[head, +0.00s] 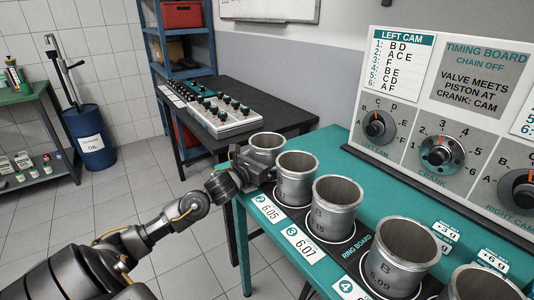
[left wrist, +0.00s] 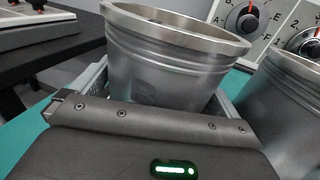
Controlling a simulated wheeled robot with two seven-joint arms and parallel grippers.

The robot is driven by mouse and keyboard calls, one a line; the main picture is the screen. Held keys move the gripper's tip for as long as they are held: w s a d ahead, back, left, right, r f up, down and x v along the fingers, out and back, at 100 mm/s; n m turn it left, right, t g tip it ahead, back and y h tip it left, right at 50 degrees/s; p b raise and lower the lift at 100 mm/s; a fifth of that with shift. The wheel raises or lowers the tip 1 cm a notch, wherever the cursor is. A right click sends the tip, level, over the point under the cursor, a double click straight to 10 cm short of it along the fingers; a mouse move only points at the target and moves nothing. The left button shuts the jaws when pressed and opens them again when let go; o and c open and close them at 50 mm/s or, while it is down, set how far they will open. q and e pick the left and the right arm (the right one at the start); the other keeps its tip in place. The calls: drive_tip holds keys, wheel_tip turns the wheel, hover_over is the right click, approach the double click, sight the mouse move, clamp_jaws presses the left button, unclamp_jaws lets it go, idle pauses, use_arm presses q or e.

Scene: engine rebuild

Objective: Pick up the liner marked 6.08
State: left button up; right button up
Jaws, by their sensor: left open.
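Several grey metal liners stand upright in a row on the green table. The farthest liner (head: 267,142) is at my left gripper (head: 256,164). In the left wrist view a liner (left wrist: 165,65) stands between the open fingers of the left gripper (left wrist: 160,95), with a finger on each side; its mark is too faint to read. The second liner (head: 295,180) and third liner (head: 336,210) have marks I cannot read surely. A nearer liner (head: 395,262) seems marked 6.09. I cannot make out 6.08 anywhere. My right gripper is out of view.
A timing board (head: 480,75) with dials stands behind the liners. A dark bench (head: 275,101) with a cylinder head (head: 226,120) is beyond. Another liner (head: 480,288) is close beside.

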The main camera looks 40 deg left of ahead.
sight(277, 142)
use_arm(q)
drive_tip(key=c, duration=0.9)
drive_tip(key=shift+r, duration=0.1)
drive_tip(key=shift+r, duration=0.45)
wheel_tip(277, 142, up, 2)
drive_tip(key=shift+r, duration=0.15)
drive_tip(key=shift+s+d+r, duration=0.1)
drive_tip(key=shift+s+r, duration=1.5)
drive_tip(key=shift+s, duration=0.7)
drive_tip(key=shift+s+d+r, duration=0.15)
drive_tip(key=shift+s+r, duration=1.5)
drive_tip(key=shift+s, duration=0.7)
drive_tip(key=shift+s+d+r, duration=0.1)
drive_tip(key=shift+s+r, duration=1.5)
drive_tip(key=shift+s, duration=0.7)
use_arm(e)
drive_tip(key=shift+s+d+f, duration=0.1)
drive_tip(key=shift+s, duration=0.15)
